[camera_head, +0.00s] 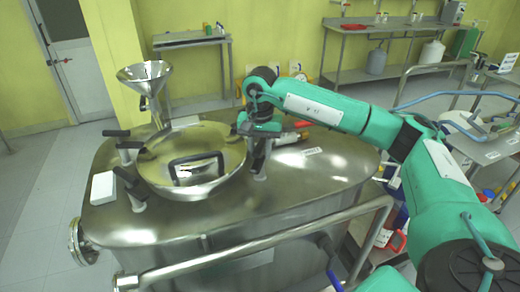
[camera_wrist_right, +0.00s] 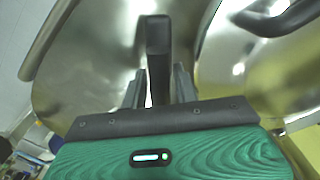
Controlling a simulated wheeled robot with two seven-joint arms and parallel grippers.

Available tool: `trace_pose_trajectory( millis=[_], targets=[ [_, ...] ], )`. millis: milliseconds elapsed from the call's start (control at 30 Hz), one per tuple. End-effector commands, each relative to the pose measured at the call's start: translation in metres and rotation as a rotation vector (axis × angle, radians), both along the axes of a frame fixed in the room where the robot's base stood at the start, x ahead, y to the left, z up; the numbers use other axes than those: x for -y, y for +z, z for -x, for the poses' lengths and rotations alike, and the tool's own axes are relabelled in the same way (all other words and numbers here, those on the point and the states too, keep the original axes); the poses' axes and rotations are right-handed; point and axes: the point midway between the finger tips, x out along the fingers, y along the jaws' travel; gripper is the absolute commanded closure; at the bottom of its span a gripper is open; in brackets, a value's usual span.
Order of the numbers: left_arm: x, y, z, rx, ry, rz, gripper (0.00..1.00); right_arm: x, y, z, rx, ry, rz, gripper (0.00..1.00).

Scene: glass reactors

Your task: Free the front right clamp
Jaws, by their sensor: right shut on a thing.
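My right gripper (camera_head: 258,140) reaches in from the right and points down at the right edge of the round steel lid (camera_head: 215,140). In the right wrist view, the front right clamp's black handle (camera_wrist_right: 158,45) stands between the two grey fingers (camera_wrist_right: 158,88), and the gripper is shut on it. The lower part of this clamp (camera_head: 260,172) shows below the gripper in the head view; the rest is hidden by the gripper. I cannot tell whether the clamp is fastened. My left gripper is not in view.
The lid has a black bar handle (camera_head: 197,160) and sits on the steel reactor (camera_head: 310,185). More black-handled clamps (camera_head: 130,146) stand at its left edge. A funnel (camera_head: 145,75) rises behind, a white box (camera_head: 103,187) lies at left, and a rail (camera_head: 250,240) crosses the front.

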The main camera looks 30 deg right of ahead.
Motion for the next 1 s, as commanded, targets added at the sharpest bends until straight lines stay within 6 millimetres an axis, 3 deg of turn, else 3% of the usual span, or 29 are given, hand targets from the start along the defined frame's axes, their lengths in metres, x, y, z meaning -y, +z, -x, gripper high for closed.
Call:
trace_pose_trajectory(
  millis=[33,67,100,367,533,1000],
  targets=[
    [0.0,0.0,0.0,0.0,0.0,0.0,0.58,-0.001,0.001,0.0,0.001,0.003,-0.001,0.93],
    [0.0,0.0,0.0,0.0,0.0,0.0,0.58,-0.001,0.0,0.0,0.001,0.003,-0.001,0.64],
    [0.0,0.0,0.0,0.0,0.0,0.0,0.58,0.0,0.0,0.0,0.001,0.002,-0.001,0.58],
    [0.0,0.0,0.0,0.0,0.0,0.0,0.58,0.0,0.001,0.0,0.001,0.0,-0.001,0.58],
    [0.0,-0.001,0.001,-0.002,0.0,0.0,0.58,0.0,0.012,0.0,0.001,0.0,0.0,0.58],
    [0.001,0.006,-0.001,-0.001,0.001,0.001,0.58,-0.001,0.116,-0.001,0.003,0.001,-0.001,0.58]
  ],
)
